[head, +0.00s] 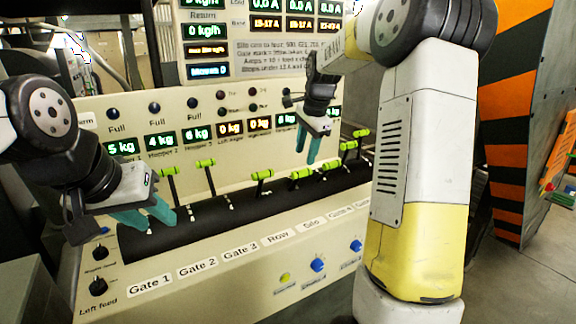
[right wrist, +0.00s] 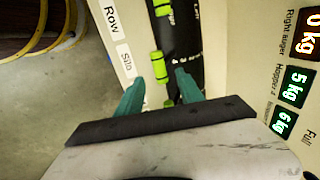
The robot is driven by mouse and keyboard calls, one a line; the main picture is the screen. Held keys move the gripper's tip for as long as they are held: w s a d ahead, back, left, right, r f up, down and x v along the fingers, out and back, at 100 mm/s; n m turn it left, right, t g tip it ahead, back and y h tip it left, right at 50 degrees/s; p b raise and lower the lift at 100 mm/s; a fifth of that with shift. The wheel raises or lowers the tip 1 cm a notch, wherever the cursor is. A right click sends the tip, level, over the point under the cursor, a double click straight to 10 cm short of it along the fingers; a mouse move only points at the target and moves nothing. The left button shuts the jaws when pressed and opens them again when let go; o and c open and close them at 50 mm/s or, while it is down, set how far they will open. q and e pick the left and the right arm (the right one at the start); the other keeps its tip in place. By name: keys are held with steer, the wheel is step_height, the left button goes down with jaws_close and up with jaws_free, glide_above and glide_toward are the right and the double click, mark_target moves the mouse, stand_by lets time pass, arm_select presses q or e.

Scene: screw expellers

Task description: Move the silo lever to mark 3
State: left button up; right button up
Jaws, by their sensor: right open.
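The silo lever has a bright green grip (head: 330,165) and rises from the black drum above the Silo label (head: 311,222). In the right wrist view its grip (right wrist: 157,63) is just beyond my fingertips, beside the Silo label (right wrist: 127,62). My right gripper (head: 308,155) hangs above the drum, fingers down. In the right wrist view its teal fingers (right wrist: 158,86) are apart, with another green grip (right wrist: 168,103) showing between them, lower in the picture. I cannot tell any contact. My left gripper (head: 161,224) is at the drum's left end, its fingers apart. The mark numbers are not readable.
Other green-gripped levers stand close by, including the Row one (head: 300,173) and two further right (head: 348,146). Labels and blue knobs (head: 318,265) line the panel front. Displays stand behind. My right arm covers the panel's right part.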

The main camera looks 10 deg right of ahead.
mark_target(301, 171)
steer(key=x, duration=0.6)
steer(key=shift+f, duration=0.4)
jaws_close()
stand_by(1.0)
